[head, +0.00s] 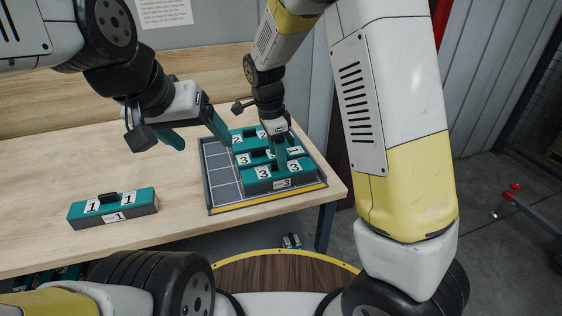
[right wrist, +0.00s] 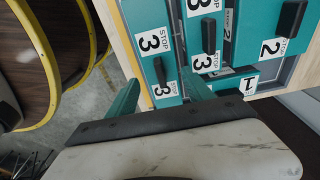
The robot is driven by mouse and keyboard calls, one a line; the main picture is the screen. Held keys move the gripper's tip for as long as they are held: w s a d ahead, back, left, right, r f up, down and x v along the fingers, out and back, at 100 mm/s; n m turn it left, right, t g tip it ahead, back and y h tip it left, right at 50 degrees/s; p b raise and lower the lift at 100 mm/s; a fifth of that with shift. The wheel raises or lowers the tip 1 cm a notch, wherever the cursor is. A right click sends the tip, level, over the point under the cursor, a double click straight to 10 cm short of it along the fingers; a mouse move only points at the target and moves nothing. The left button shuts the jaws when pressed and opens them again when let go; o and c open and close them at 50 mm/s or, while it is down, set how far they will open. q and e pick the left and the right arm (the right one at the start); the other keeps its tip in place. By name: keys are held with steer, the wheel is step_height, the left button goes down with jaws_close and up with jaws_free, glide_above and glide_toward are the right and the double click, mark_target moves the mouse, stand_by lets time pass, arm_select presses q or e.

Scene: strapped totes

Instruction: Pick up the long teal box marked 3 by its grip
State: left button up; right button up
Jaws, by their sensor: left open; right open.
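The long teal box marked 3 (head: 250,188) lies along the front of the tray (head: 222,202), with white 3 labels on its top and front. My right gripper (head: 281,160) points down over this box, open. My left gripper (head: 203,143) is open and empty, in the air left of the tray's back.
Behind the long box are another box marked 3 (head: 243,159), a box marked 2 (head: 237,139) and a label 1 (head: 294,150). The tray's left cells look empty. A teal box marked 1 (head: 137,200) stands on the table (head: 40,170) at left.

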steer(key=f, duration=0.6)
steer(key=shift+w+d+f, duration=0.15)
steer(key=shift+d+f, duration=0.05)
steer(key=shift+d, duration=0.1)
steer(key=shift+c, duration=0.4)
jaws_close()
